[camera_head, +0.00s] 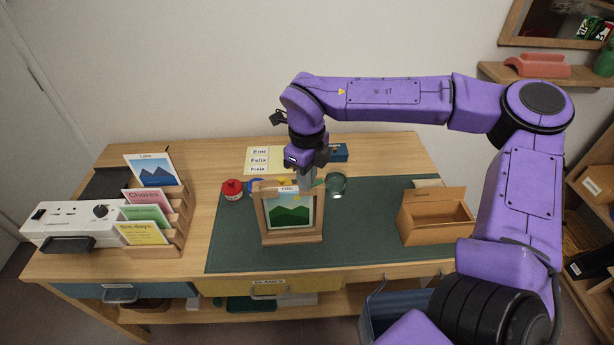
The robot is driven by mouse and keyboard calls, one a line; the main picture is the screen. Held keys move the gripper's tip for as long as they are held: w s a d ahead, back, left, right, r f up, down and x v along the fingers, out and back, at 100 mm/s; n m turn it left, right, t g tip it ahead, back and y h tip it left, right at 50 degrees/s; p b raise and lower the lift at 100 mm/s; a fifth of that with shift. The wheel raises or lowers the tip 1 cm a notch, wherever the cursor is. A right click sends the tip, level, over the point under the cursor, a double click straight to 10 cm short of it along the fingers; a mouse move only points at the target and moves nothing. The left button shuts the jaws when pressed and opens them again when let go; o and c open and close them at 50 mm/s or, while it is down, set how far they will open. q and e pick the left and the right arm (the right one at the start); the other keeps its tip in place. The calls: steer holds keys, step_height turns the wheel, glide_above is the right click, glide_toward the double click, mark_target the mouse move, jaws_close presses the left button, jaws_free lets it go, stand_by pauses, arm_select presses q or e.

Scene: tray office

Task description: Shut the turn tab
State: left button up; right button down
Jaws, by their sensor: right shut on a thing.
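A wooden picture frame (264,223) stands upright on the dark green mat, with a green hills picture (290,213) labelled "Hills" in it. My right gripper (308,183) reaches down from above to the frame's top edge, right of the label. Its fingers are shut on a small part there, which looks to be the turn tab; the fingers largely hide it, and I cannot tell its angle. My left gripper is not in view.
A magnifier (336,184), a red pot (232,189) and a name list (263,160) lie behind the frame. An open cardboard box (434,228) stands right. The mat (365,235) between frame and box is clear.

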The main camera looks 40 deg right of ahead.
steer(key=m, duration=0.1)
steer(key=w+m, duration=0.1)
steer(key=m, duration=0.1)
steer(key=shift+d+f+b, duration=0.1)
steer(key=shift+b, duration=0.25)
steer(key=shift+w+d+m+b, duration=0.1)
steer(key=shift+w+m+b, duration=0.1)
steer(key=shift+m, duration=0.55)
steer(key=shift+w+d+m+b, duration=0.1)
steer(key=shift+w+m+b, duration=0.1)
steer(key=shift+m, duration=0.55)
steer(key=c, duration=1.2)
jaws_free()
steer(key=shift+w, duration=0.1)
step_height(320, 180, up, 11)
steer(key=shift+f+b, duration=0.15)
steer(key=shift+b, duration=0.35)
